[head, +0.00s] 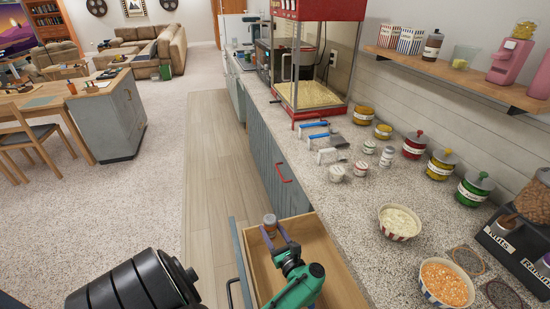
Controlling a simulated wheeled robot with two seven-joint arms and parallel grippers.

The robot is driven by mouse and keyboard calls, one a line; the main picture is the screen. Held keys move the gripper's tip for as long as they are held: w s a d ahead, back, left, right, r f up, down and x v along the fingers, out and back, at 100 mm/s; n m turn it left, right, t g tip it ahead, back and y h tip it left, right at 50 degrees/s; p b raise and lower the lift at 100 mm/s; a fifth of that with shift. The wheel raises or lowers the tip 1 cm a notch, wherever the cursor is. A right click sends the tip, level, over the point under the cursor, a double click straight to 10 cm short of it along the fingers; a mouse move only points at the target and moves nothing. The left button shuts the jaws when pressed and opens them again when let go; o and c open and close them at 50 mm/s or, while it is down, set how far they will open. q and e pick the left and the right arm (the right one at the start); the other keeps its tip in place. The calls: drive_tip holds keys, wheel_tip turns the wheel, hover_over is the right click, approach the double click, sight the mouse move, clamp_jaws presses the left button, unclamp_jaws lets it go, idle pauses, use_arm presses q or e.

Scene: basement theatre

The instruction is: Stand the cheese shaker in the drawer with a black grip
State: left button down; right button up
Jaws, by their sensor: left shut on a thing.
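The cheese shaker (270,221), a small jar-like container with a dull lid, is gripped at the drawer's far left corner. My left gripper (274,234), with purple fingers on a green arm, is shut on it. The shaker looks roughly upright; its lower part is hidden, so I cannot tell whether it touches the drawer floor. The open wooden drawer (318,246) lies under the counter, with its black grip (231,293) at the left front. My forearm covers part of the drawer. My right gripper is not in view.
The counter (345,205) beside the drawer holds small shakers (386,156), scoops (327,140), a popcorn bowl (399,222) and an orange-filled bowl (446,282). A closed front with a red grip (284,172) is beyond. The wooden floor (205,170) to the left is clear.

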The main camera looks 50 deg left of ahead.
use_arm(q)
wheel_tip(320, 180, down, 11)
drive_tip(key=b, duration=0.5)
drive_tip(key=shift+f, duration=0.35)
drive_tip(key=shift+f+b, duration=0.35)
drive_tip(key=shift+b, duration=0.15)
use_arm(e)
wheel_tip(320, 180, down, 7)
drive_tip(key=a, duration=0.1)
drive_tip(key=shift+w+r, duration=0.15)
use_arm(q)
drive_tip(key=shift+c, duration=1.4)
unclamp_jaws()
drive_tip(key=shift+r, duration=0.1)
